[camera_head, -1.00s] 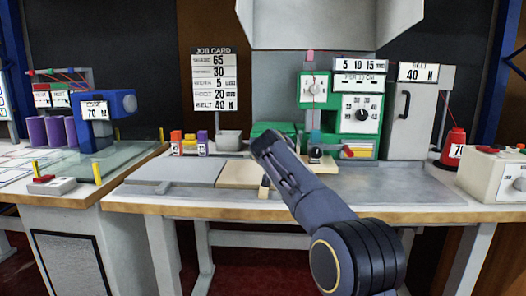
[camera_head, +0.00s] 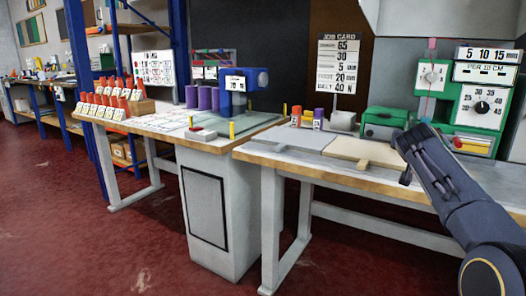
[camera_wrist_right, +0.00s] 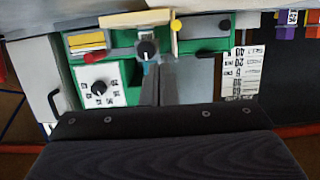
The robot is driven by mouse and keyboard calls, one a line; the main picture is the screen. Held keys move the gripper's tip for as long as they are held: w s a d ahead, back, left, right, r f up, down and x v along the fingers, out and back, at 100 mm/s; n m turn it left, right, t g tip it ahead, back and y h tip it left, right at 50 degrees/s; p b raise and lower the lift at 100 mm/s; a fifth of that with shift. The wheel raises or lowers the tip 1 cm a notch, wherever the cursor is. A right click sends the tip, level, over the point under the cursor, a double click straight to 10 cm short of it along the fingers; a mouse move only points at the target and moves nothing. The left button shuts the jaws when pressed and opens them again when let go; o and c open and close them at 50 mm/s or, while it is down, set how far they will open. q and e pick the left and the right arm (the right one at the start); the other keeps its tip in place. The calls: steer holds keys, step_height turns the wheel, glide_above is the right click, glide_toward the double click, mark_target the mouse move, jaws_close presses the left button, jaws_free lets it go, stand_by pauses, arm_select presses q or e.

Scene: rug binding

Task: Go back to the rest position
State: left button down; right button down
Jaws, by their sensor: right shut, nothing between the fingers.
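My right arm comes in from the lower right of the head view, over the right workbench (camera_head: 300,164). Its gripper (camera_head: 405,177) is small and dark there, near the bench's front edge. In the wrist view the fingers of my right gripper (camera_wrist_right: 157,78) are together and empty. They point toward the green machine (camera_wrist_right: 122,72), and I cannot tell how far away it is. The green machine also stands at the right of the head view (camera_head: 472,112). My left gripper is not in view.
Left of the bench stands a table with a blue device (camera_head: 238,82), purple cylinders (camera_head: 208,98) and orange-topped tagged items (camera_head: 112,103). A job card (camera_head: 338,64) stands behind the bench. A blue shelf post (camera_head: 82,90) rises at left. The red floor (camera_head: 90,240) is open in the left foreground.

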steer(key=s+f, duration=0.1)
steer(key=s, duration=0.1)
steer(key=s+d+f+g+y, duration=0.1)
steer(key=s+f, duration=0.1)
steer(key=s, duration=0.1)
steer(key=s+d+f+y, duration=0.1)
steer(key=s+f, duration=0.1)
steer(key=shift+s+g, duration=0.2)
steer(key=shift+g, duration=0.2)
steer(key=s+a+f+n+g+y+p, duration=0.1)
steer(key=s+a+f+n+g+y, duration=0.15)
steer(key=s+a+f, duration=0.8)
steer(key=s+a+f+n+g+y, duration=0.1)
steer(key=s+a+f+y, duration=0.35)
steer(key=s, duration=1.05)
steer(key=s+a+f+n+g+y+p, duration=0.1)
steer(key=s+a+f+g+y, duration=0.15)
steer(key=s+a+f, duration=0.75)
step_height(320, 180, up, 42)
steer(key=s+d+p, duration=0.2)
steer(key=s+p, duration=0.1)
steer(key=p, duration=3.5)
steer(key=shift+d+t, duration=0.3)
steer(key=shift+d, duration=0.05)
